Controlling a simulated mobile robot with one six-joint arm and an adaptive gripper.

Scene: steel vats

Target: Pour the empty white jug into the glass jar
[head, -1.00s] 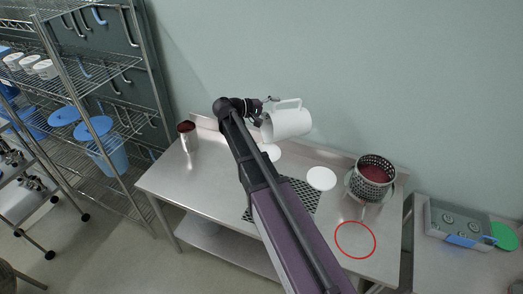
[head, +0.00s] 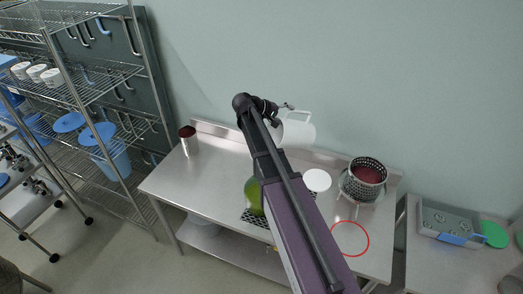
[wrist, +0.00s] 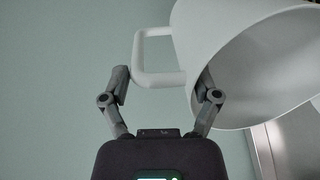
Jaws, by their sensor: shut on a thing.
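The white jug (head: 301,132) is held above the back of the steel table, and it also shows large in the wrist view (wrist: 215,35). It is tilted, and its open mouth faces down to the right in the wrist view. Its inside looks white and empty. My gripper (head: 272,112) is shut on the jug at its handle side, with the handle between the fingers in the wrist view (wrist: 163,80). A green rounded glass vessel (head: 252,194), perhaps the glass jar, stands on a dark grate, partly hidden by my arm.
The steel table (head: 180,180) also holds a dark-red-topped can (head: 188,141), a white disc (head: 317,180), a perforated basket with red contents (head: 367,178) and a red ring (head: 350,239). Wire shelves (head: 85,90) stand left.

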